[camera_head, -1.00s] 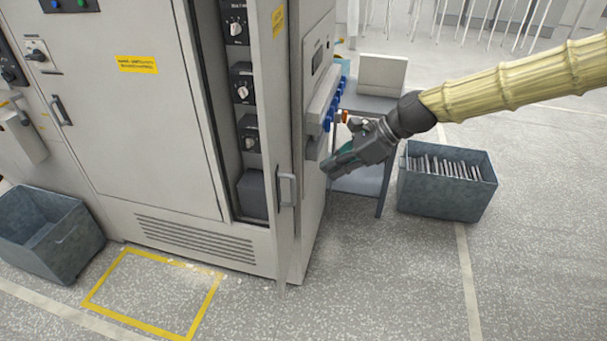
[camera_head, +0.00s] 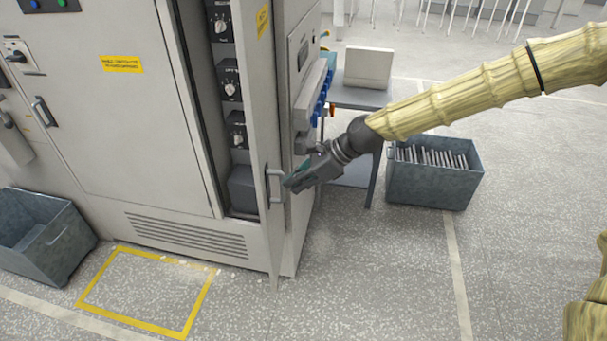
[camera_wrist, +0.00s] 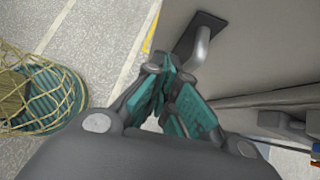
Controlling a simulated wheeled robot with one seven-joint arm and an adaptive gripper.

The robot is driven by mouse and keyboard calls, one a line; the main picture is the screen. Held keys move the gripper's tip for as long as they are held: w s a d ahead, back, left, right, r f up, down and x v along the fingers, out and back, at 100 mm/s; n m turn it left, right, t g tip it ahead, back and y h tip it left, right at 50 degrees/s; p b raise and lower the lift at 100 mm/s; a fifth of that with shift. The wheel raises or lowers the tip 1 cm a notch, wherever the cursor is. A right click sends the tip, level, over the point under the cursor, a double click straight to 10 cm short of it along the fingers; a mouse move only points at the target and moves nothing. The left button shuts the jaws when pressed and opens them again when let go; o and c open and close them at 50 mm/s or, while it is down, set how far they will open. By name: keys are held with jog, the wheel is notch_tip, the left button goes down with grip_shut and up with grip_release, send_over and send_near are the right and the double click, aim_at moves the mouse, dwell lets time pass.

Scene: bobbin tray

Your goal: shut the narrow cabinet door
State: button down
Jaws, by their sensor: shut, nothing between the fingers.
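The narrow cabinet door (camera_head: 262,120) stands open at the right side of the tall grey cabinet (camera_head: 130,110), seen nearly edge-on. Its grey handle (camera_head: 274,187) is low on the door's outer face; it also shows in the wrist view (camera_wrist: 200,45). My gripper (camera_head: 289,186) is shut and empty, with its teal fingertips beside the handle. In the wrist view the fingertips (camera_wrist: 168,72) are together just short of the handle; whether they touch it I cannot tell. Behind the door, the narrow compartment (camera_head: 237,130) shows several black knob switches.
A grey bin with upright plates (camera_head: 430,185) stands at the right, next to a small table (camera_head: 355,97). A yellow floor marking (camera_head: 150,290) lies before the cabinet. Blue-knobbed fittings (camera_head: 320,100) stick out behind the door.

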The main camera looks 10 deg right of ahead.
aim_at(264, 192)
jog(key=shift+w+a+f+p, duration=0.15)
jog(key=shift+a+p, duration=0.15)
jog(key=shift+a, duration=0.45)
jog(key=shift+w+a+p, duration=0.15)
jog(key=shift+a+p, duration=0.2)
jog(key=shift+a, duration=0.4)
jog(key=shift+w+a+f+p, duration=0.15)
jog(key=shift+a+p, duration=0.15)
jog(key=shift+a, duration=0.45)
jog(key=shift+a, duration=0.15)
